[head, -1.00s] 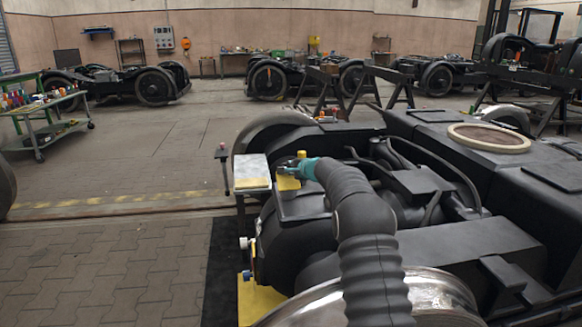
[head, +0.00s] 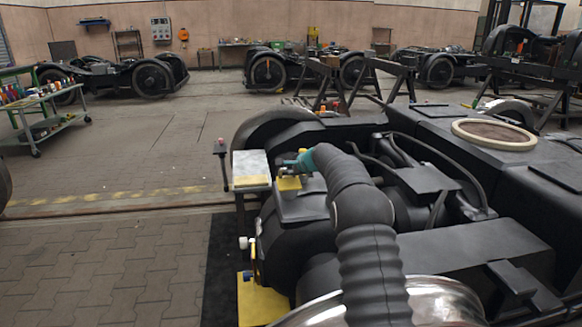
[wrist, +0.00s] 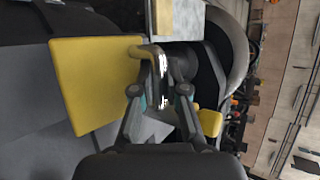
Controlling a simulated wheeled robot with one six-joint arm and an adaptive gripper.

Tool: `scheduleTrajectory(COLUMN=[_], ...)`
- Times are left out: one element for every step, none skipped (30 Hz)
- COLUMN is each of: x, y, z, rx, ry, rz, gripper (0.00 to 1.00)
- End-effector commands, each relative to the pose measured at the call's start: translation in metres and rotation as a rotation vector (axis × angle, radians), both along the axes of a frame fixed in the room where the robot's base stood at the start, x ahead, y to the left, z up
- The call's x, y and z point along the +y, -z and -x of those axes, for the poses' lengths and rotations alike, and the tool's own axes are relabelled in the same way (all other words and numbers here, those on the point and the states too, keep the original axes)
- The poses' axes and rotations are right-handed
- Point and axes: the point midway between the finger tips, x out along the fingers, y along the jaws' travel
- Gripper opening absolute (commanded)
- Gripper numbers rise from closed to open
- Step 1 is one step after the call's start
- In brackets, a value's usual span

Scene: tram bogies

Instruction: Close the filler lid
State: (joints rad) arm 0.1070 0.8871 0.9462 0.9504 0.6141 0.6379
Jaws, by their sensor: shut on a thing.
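A flat yellow lid (wrist: 97,80) with a bent chrome handle (wrist: 158,62) fills the left of the wrist view. I take it for the filler lid. My gripper (wrist: 159,92) has its fingers on both sides of the handle and is shut on it. In the head view my gripper (head: 293,163) is over the near end of the black bogie, and the yellow lid (head: 288,184) shows just below it. The filler opening is not clearly visible, and I cannot tell how far the lid is open.
A small grey-topped stand with a yellow front edge (head: 251,168) is just left of my gripper. Black hoses (head: 440,160) and a round-rimmed opening (head: 493,133) lie to the right on the bogie. The paved floor (head: 110,260) at left is clear.

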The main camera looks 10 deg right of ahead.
Motion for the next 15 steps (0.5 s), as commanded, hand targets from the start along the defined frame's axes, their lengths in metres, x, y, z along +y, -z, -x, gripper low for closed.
scheduleTrajectory(x=[0.0072,0.0072,0.0071,0.007,0.0069,0.0066,0.0064,0.0062,0.0058,0.0055,0.0053,0.005,0.0047,0.0044,0.004], y=[0.0005,0.0014,0.0025,0.0033,0.0039,0.0046,0.005,0.0055,0.006,0.0063,0.0066,0.0069,0.0072,0.0074,0.0076], z=[0.0015,0.0018,0.0022,0.0024,0.0025,0.0027,0.0028,0.0029,0.003,0.0031,0.0032,0.0033,0.0033,0.0034,0.0034], rx=[0.002,0.002,0.002,0.002,0.002,0.002,0.001,0.001,0.001,0.0,0.0,0.0,0.0,0.0,0.0], ry=[-0.009,-0.009,-0.01,-0.009,-0.009,-0.009,-0.008,-0.008,-0.007,-0.007,-0.007,-0.007,-0.007,-0.006,-0.006], rz=[-0.006,-0.006,-0.005,-0.004,-0.004,-0.005,-0.005,-0.005,-0.006,-0.006,-0.006,-0.006,-0.006,-0.005,-0.005], gripper=[0.0,0.0,0.0,0.0,0.0,0.0,0.0,0.0,0.0,0.0,0.0,0.0,0.0,0.0,0.0])
